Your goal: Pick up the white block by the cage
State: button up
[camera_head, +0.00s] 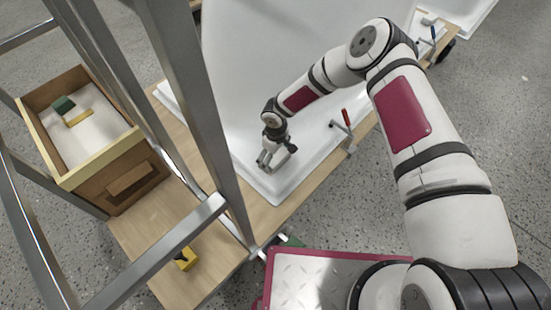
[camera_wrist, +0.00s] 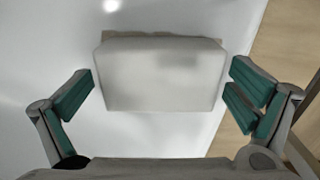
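A white block (camera_wrist: 160,80) lies on the smooth white shell (camera_wrist: 50,30) in the wrist view, between my gripper's two green-padded fingers. My gripper (camera_wrist: 163,93) is open, with a gap visible on each side of the block. In the head view my gripper (camera_head: 270,160) is low over the white shell (camera_head: 290,185), near its front left edge. The block cannot be made out there. The cage (camera_head: 190,90), a frame of grey metal bars, stands just left of my gripper.
A wooden box (camera_head: 68,180) at the left holds a green block (camera_head: 64,104) and a yellowish piece (camera_head: 78,118). A red-handled clamp (camera_head: 346,125) grips the shell's edge right of my gripper.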

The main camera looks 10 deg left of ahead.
jog(key=c, duration=0.6)
jog(key=shift+r, duration=0.1)
